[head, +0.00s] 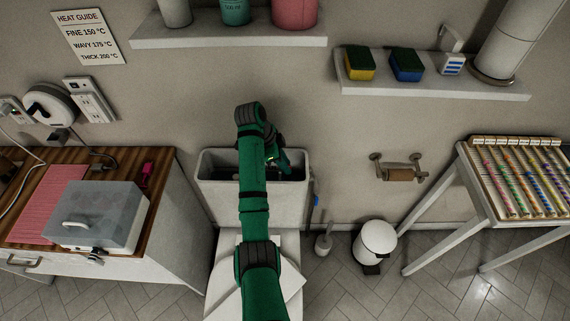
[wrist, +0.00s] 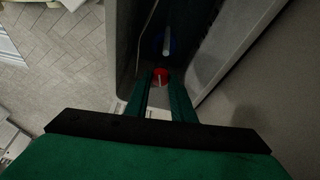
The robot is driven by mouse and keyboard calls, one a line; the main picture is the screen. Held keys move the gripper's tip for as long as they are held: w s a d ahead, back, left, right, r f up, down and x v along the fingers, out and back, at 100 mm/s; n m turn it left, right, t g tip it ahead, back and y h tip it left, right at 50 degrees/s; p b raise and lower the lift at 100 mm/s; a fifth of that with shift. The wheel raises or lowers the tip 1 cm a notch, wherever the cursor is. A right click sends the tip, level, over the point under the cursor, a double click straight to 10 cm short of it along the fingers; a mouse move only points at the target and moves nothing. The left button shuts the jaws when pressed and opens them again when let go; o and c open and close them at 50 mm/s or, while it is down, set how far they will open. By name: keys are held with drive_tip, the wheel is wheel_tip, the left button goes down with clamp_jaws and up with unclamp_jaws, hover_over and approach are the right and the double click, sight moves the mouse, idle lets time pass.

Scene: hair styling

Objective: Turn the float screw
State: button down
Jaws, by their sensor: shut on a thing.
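The open toilet tank (head: 215,198) stands against the wall behind my green arm. My gripper (head: 282,168) reaches down into it, and its tips are hidden in the head view. In the wrist view my gripper (wrist: 161,82) has its two green fingers on either side of a small red knob (wrist: 160,73), which appears to be the float screw, and is shut on it. A pale rod (wrist: 168,42) with a blue part around it is further along inside the dark tank. The screw itself cannot be made out in the head view.
The tank walls (wrist: 232,45) stand close on both sides of my gripper. A shelf (head: 230,41) hangs above the tank. A wooden-topped cabinet (head: 165,165) is at left; a white bin (head: 376,240) and toilet brush (head: 323,243) stand on the floor at right.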

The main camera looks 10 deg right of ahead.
drive_tip(key=shift+w+a+m+g, duration=0.1)
drive_tip(key=shift+m+g, duration=0.2)
drive_tip(key=shift+m, duration=0.5)
drive_tip(key=c, duration=1.5)
unclamp_jaws()
drive_tip(key=v, duration=1)
drive_tip(key=shift+a+r, duration=0.1)
drive_tip(key=shift+r, duration=0.25)
